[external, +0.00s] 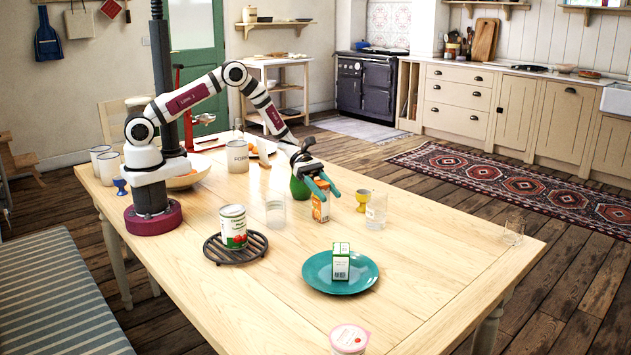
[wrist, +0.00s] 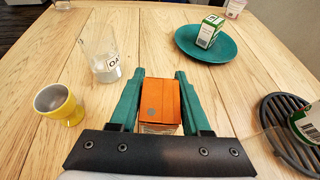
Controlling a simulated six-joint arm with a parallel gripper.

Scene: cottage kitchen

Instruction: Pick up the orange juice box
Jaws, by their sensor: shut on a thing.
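The orange juice box (external: 320,208) stands upright on the wooden table, orange and white, partly covered by my gripper in the external view. In the wrist view the box's orange top (wrist: 160,100) lies between my two teal fingers. My gripper (external: 327,190) is over the box with a finger on each side, shut on it. The wrist view also shows my gripper (wrist: 158,92) around the box. I cannot tell whether the box's base touches the table.
Close by are a yellow cup (external: 363,199), a glass (external: 376,212), another glass (external: 275,212) and a green object (external: 299,188). A teal plate (external: 316,280) carries a green-and-white carton (external: 340,262). A can (external: 232,224) stands on a dark trivet (external: 212,250). The table's right end is mostly clear.

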